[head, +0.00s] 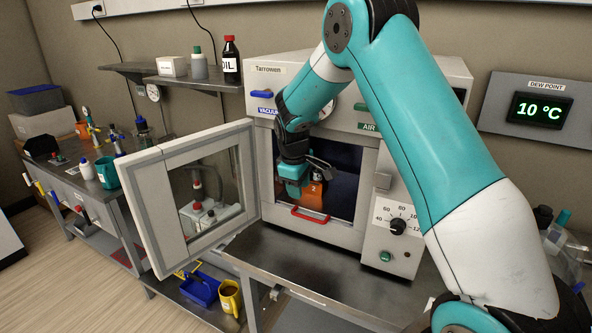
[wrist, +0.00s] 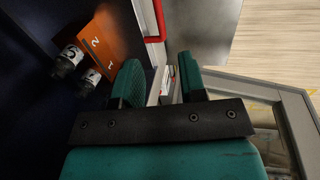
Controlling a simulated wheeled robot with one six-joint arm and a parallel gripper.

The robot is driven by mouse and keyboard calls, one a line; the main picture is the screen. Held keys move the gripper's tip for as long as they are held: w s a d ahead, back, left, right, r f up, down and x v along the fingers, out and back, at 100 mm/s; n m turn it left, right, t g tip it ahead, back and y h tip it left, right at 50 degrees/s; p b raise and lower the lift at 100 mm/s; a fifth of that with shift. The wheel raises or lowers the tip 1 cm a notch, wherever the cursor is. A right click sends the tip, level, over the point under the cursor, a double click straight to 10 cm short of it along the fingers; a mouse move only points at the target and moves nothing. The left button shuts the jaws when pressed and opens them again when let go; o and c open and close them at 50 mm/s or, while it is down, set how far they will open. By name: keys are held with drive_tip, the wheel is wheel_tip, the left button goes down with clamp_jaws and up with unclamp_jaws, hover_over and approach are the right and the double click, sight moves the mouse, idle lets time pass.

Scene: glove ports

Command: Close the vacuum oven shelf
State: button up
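The vacuum oven (head: 262,75) stands on the bench with its windowed door (head: 160,205) swung wide open to the left. The shelf's red handle (head: 310,215) shows at the lower front of the oven opening; it also runs along the top of the wrist view (wrist: 160,20). How far the shelf sticks out is hard to tell. My gripper (head: 292,188) is at the left part of the opening, above and left of the handle. In the wrist view its teal fingers (wrist: 160,80) are parted, with nothing held between them; the handle lies beyond the fingertips.
An orange rack (head: 312,194) marked with numbers sits in the oven, with vials (wrist: 68,62) beside it in the wrist view. The metal bench top (head: 300,272) before the oven is mostly clear.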

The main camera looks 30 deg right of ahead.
drive_tip(key=v, duration=0.7)
drive_tip(key=shift+r+b, duration=0.25)
drive_tip(key=shift+b, duration=0.1)
drive_tip(key=shift+c, duration=0.2)
drive_tip(key=c, duration=0.4)
drive_tip(key=shift+a+f+n+p, duration=0.1)
drive_tip(key=shift+a+n+p, duration=0.05)
drive_tip(key=shift+n+p, duration=0.25)
clamp_jaws()
drive_tip(key=s+a+f+n+h+p, duration=0.15)
drive_tip(key=a+f+n+p, duration=0.4)
drive_tip(key=n+p, duration=0.8)
drive_tip(key=w+d+f+n+p, duration=0.2)
drive_tip(key=d+f, duration=0.4)
drive_tip(key=f, duration=0.5)
drive_tip(key=shift+w+d+n, duration=0.2)
drive_tip(key=shift+d+n, duration=0.2)
drive_tip(key=shift+n, duration=0.45)
